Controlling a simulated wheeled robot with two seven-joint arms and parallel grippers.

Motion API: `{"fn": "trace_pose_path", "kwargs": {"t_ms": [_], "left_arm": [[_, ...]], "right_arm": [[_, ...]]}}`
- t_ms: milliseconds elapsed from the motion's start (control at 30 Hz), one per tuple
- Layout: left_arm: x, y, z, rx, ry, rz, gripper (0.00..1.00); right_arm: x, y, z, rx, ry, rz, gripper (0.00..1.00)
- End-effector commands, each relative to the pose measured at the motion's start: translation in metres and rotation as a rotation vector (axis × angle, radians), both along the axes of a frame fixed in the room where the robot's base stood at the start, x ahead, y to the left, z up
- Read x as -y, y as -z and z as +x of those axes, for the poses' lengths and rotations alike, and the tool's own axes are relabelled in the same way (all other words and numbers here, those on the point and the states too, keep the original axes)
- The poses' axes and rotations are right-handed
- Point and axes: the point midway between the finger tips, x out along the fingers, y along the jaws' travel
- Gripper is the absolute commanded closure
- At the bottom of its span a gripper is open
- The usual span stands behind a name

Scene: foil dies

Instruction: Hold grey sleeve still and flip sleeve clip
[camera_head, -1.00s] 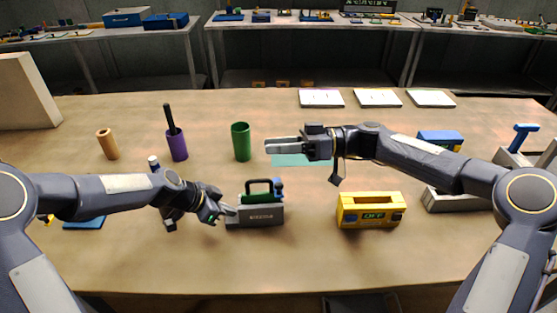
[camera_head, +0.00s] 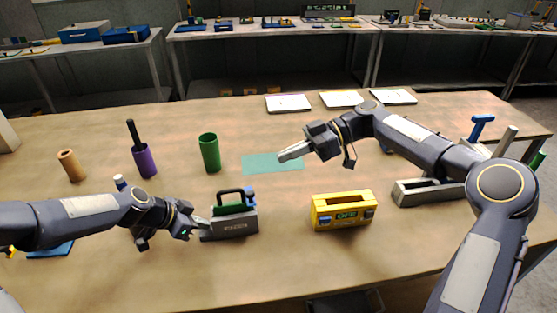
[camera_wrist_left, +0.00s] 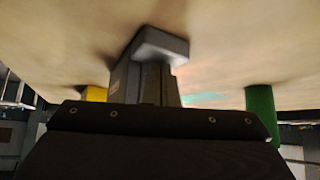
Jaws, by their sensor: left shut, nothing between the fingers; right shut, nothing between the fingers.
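The grey sleeve (camera_head: 230,229) stands upright on the table, its label facing the front. A green die (camera_head: 228,209) with a black handle sits in it. The blue clip (camera_head: 249,194) is at the sleeve's top right, behind the handle. My left gripper (camera_head: 203,222) is shut and empty, its tips at the sleeve's left end; whether they touch it I cannot tell. In the left wrist view the sleeve (camera_wrist_left: 160,45) shows upside down, close ahead. My right gripper (camera_head: 286,154) is shut and empty, pointing left above the teal mat (camera_head: 262,165), apart from the sleeve.
A yellow box (camera_head: 343,211) stands right of the sleeve. A green cup (camera_head: 210,153), a purple cup (camera_head: 145,161) and a tan cylinder (camera_head: 71,165) stand behind and left. An open grey holder (camera_head: 430,192) is at the right. The table front of the sleeve is clear.

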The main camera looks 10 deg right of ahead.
Motion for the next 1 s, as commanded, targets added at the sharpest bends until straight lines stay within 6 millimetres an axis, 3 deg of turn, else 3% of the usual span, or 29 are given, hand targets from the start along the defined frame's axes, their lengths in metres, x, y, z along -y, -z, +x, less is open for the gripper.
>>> {"fn": "trace_pose_path", "kwargs": {"t_ms": [367, 600, 1000], "left_arm": [[-0.001, 0.004, -0.003, -0.009, 0.002, 0.002, 1.0], [-0.001, 0.004, -0.003, -0.01, 0.002, 0.002, 1.0], [-0.001, 0.004, -0.003, -0.01, 0.001, 0.001, 1.0]], "right_arm": [[-0.078, 0.023, -0.011, -0.002, -0.004, 0.003, 1.0], [-0.075, 0.055, -0.017, -0.003, 0.002, 0.004, 1.0], [-0.074, 0.062, -0.019, 0.001, 0.002, 0.004, 1.0]]}}
